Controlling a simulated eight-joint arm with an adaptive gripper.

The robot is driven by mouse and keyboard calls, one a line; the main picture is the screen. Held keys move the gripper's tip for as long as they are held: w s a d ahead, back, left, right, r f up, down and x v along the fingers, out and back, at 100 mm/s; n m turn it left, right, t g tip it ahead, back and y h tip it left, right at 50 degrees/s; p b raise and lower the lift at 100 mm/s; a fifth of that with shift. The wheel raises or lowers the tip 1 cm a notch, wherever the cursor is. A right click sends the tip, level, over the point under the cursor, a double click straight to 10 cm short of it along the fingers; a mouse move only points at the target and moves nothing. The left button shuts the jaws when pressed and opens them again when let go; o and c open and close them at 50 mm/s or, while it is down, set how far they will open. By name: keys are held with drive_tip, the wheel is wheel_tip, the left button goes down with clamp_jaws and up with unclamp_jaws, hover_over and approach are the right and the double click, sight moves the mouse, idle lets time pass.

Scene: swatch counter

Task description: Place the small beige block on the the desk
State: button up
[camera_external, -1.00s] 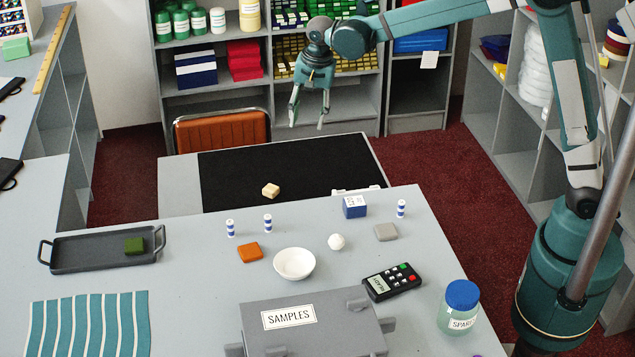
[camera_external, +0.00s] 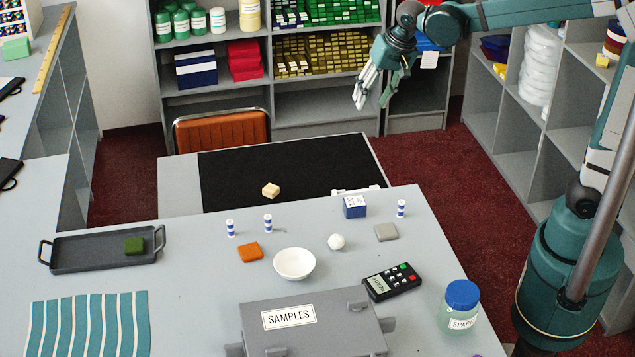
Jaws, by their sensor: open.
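The small beige block (camera_external: 271,190) lies on the black mat (camera_external: 320,155), near its front edge. The mat covers most of a desk (camera_external: 178,187) behind the front counter; a bare pale strip of that desk shows at its left. My gripper (camera_external: 371,104) is open and empty, in the air at the upper right, with its fingers pointing down and slightly left. It is well above and to the right of the block, apart from it.
The front counter (camera_external: 195,285) holds a white bowl (camera_external: 294,264), an orange block (camera_external: 249,252), a blue box (camera_external: 355,207), a white ball (camera_external: 336,241), a dark tray (camera_external: 75,256), a samples box (camera_external: 310,325) and a lidded jar (camera_external: 460,310). An orange chair (camera_external: 222,131) stands behind the desk.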

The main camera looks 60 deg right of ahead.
drive_tip(key=s+d+f+n+t, duration=0.1)
drive_tip(key=s+n, duration=0.1)
drive_tip(key=s, duration=0.6)
drive_tip(key=s+d+f+n+t, duration=0.1)
drive_tip(key=s+d+f+n, duration=0.1)
drive_tip(key=s, duration=0.7)
drive_tip(key=s+d+f+n+t, duration=0.1)
drive_tip(key=s+n, duration=0.3)
drive_tip(key=s, duration=0.4)
drive_tip(key=shift+s+d+f, duration=0.3)
drive_tip(key=shift+s+d, duration=0.1)
drive_tip(key=shift+d, duration=0.2)
